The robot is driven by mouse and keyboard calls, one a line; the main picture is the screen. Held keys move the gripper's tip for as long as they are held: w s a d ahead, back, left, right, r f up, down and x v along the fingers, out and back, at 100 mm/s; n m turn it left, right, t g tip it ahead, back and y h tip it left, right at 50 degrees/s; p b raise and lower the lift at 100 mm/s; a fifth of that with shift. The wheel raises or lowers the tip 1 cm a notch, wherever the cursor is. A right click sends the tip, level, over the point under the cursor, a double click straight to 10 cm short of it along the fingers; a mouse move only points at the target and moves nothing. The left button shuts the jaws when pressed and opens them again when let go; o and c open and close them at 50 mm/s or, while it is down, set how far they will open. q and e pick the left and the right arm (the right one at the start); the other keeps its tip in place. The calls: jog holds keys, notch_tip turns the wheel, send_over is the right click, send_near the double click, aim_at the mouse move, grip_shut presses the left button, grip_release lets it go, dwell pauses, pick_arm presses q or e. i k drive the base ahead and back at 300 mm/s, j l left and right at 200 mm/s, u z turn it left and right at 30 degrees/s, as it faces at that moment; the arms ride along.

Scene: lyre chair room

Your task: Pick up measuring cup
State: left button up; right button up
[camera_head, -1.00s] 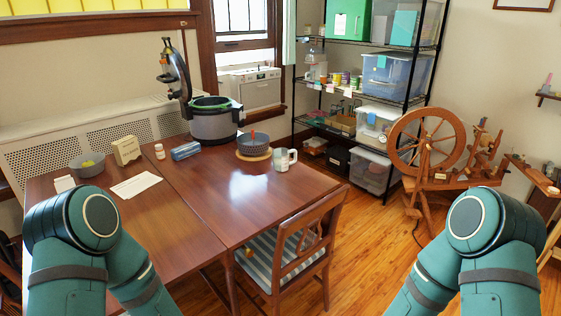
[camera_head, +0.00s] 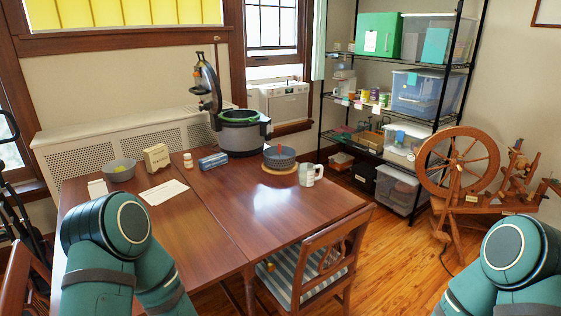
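A pale cup with a handle and greyish patches (camera_head: 307,175) stands upright near the right edge of the wooden table (camera_head: 215,232). It may be the measuring cup; I cannot make out any markings. Nothing touches it. My two teal arms show only as upper links at the lower left and lower right. Both grippers are out of view, so I cannot tell how they are set.
A grey bowl on a round mat (camera_head: 280,157) and a large cooker with raised lid (camera_head: 240,132) stand near the cup. A chair (camera_head: 318,258) is at the table's front right. A spinning wheel (camera_head: 458,165) stands at right. Open floor lies between them.

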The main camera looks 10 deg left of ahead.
aim_at(306, 171)
jog(key=i+l+z, duration=0.1)
jog(key=z, duration=0.25)
jog(key=i+l+z, duration=0.15)
jog(key=i+z, duration=0.2)
jog(key=i+l+z, duration=0.1)
jog(key=i+z, duration=0.6)
jog(key=i+l+z, duration=0.1)
jog(key=i, duration=1.35)
jog(key=i+l+u, duration=0.1)
jog(key=i+u, duration=0.4)
jog(key=i+l+u, duration=0.3)
jog(key=i+u, duration=0.15)
jog(key=i+j+u, duration=0.15)
jog(key=i+u, duration=0.9)
jog(key=u, duration=0.15)
jog(key=i+j, duration=0.15)
jog(key=i, duration=0.3)
jog(key=i+j, duration=0.2)
jog(key=i, duration=0.25)
jog(key=i+j+u, duration=0.1)
jog(key=i, duration=0.35)
jog(key=i+u, duration=0.15)
jog(key=u, duration=0.3)
jog(key=i+l+u, duration=0.1)
jog(key=u, duration=0.35)
jog(key=i+l+u, duration=0.15)
jog(key=u, duration=0.35)
